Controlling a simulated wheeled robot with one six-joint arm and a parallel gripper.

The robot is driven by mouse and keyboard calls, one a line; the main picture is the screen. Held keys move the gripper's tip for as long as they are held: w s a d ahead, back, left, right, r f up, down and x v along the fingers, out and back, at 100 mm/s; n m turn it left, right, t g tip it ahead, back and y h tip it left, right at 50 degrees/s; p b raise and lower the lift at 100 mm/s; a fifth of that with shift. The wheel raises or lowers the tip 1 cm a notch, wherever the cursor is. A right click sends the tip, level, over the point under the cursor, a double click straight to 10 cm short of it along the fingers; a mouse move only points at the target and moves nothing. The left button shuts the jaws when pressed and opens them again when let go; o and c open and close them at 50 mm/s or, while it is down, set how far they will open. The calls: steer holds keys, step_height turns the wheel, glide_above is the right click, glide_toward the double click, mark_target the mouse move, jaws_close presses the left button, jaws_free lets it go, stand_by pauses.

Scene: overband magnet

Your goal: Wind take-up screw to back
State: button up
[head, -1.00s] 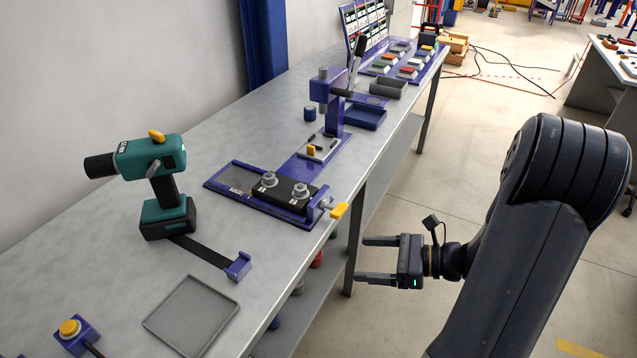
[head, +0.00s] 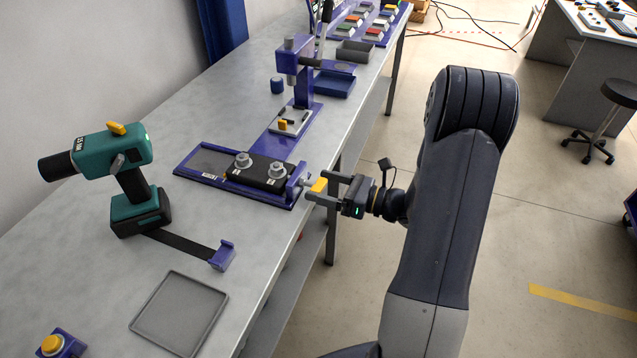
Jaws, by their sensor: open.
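The take-up screw's yellow handle (head: 319,186) sticks out from the right end of a blue fixture (head: 196,173) at the bench's edge. The fixture holds a black block (head: 259,172) with two round grey knobs on top. My gripper (head: 317,187) is open and level, pointing left, with its two fingertips at the yellow handle. The handle appears between the fingers, one beyond it and one on the near side. I cannot tell whether either finger touches it.
A green and black power tool (head: 118,165) stands on the bench at left. An empty grey tray (head: 180,312) lies in front, with a yellow push button (head: 52,344) near it. A blue press (head: 297,70) stands behind the fixture.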

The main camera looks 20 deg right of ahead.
steer(key=shift+x, duration=0.85)
steer(key=c, duration=1)
steer(key=shift+f+n+b, duration=0.25)
steer(key=shift+n+b, duration=0.45)
steer(key=shift+b, duration=0.25)
steer(key=shift+r+n+b, duration=0.25)
steer(key=shift+n+b, duration=0.3)
steer(key=shift+n, duration=0.25)
steer(key=o, duration=1)
steer(key=shift+s, duration=0.1)
